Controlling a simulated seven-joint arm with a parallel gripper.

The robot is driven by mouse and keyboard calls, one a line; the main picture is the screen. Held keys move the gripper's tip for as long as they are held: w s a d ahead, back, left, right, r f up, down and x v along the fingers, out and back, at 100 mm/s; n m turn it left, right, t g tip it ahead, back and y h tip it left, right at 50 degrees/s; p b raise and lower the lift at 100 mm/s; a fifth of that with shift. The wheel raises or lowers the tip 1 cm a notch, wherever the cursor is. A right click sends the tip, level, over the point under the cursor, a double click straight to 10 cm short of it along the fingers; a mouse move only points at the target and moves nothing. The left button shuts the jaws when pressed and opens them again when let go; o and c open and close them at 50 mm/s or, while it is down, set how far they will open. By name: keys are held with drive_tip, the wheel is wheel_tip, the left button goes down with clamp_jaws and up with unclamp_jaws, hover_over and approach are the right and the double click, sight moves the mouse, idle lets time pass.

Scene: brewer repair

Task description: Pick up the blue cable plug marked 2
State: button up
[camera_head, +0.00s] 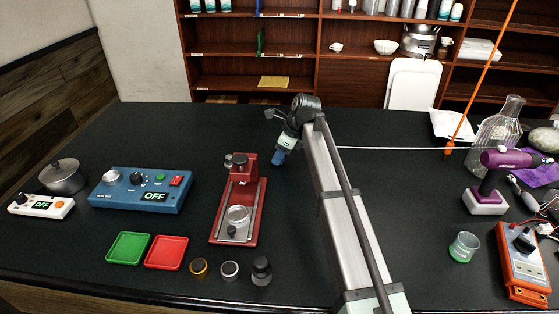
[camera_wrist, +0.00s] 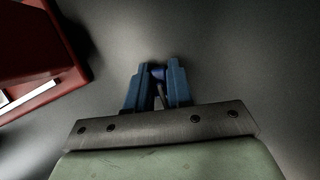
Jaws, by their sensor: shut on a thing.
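My gripper (camera_head: 277,159) points down over the dark table, just right of the red brewer (camera_head: 247,174). In the wrist view its two blue fingers (camera_wrist: 159,75) are nearly together, shut on a small dark blue piece, which looks like the blue cable plug (camera_wrist: 157,71). Only a bit of the plug shows between the fingers. No number 2 can be read on it. In the head view the plug cannot be told apart from the blue fingers. I cannot tell whether it touches the table.
The red brewer's corner (camera_wrist: 40,35) is close on the left in the wrist view. A blue control box (camera_head: 140,190) stands further left. Green (camera_head: 128,248) and red (camera_head: 167,253) trays lie in front. A purple drill (camera_head: 490,180) and an orange meter (camera_head: 523,265) stand at right.

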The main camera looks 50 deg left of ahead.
clamp_jaws()
drive_tip(key=shift+r, duration=0.1)
